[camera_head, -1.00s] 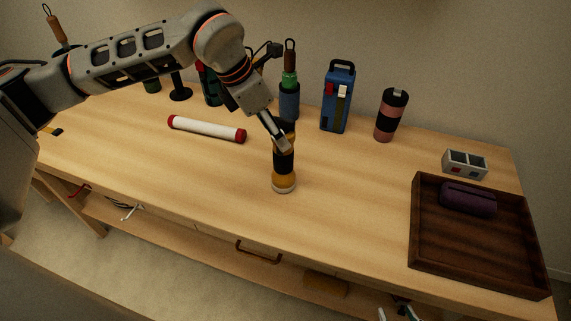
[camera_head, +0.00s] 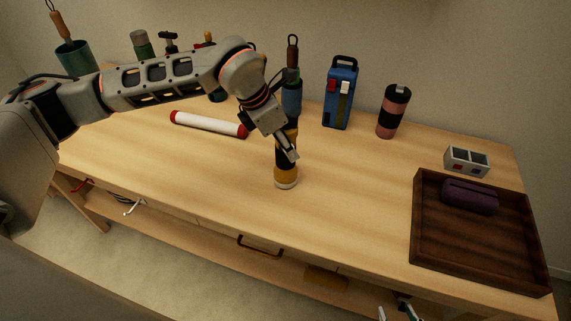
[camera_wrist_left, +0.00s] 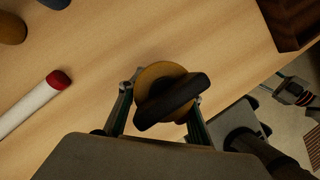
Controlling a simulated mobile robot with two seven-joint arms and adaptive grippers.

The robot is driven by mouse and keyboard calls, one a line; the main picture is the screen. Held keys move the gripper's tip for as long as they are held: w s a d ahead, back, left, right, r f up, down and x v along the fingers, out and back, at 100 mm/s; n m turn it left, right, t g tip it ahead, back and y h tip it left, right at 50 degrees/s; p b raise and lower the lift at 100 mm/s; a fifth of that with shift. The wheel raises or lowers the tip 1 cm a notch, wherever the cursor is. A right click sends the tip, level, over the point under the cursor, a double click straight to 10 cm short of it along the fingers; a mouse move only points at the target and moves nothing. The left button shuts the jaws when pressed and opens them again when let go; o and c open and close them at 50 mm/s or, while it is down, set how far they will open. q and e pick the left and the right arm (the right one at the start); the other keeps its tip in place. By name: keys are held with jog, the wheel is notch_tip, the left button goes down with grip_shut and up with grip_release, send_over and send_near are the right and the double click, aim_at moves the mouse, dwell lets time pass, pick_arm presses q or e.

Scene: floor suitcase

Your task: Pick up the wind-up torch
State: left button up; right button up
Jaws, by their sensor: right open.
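The wind-up torch (camera_head: 286,180) stands upright on the workbench, with a yellow base and a black middle. My left gripper (camera_head: 287,150) reaches down over its upper part from the left and partly hides it. In the left wrist view the torch (camera_wrist_left: 160,75) shows from above as a yellow round with a dark part across it. My left gripper's fingers (camera_wrist_left: 160,107) lie on either side of it, very close; I cannot tell whether they press on it. My right gripper (camera_head: 400,311) is open and empty, low at the bottom edge, beyond the bench front.
A white tube with red ends (camera_head: 208,124) lies left of the torch. A blue bottle (camera_head: 291,98) stands close behind it, with a blue case (camera_head: 340,95) and a pink-black flask (camera_head: 393,112) farther right. A dark wooden tray (camera_head: 480,255) holds a purple pouch (camera_head: 470,196). Bench is clear between.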

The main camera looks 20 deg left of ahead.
pick_arm(q)
grip_shut()
jog(key=shift+r, duration=0.15)
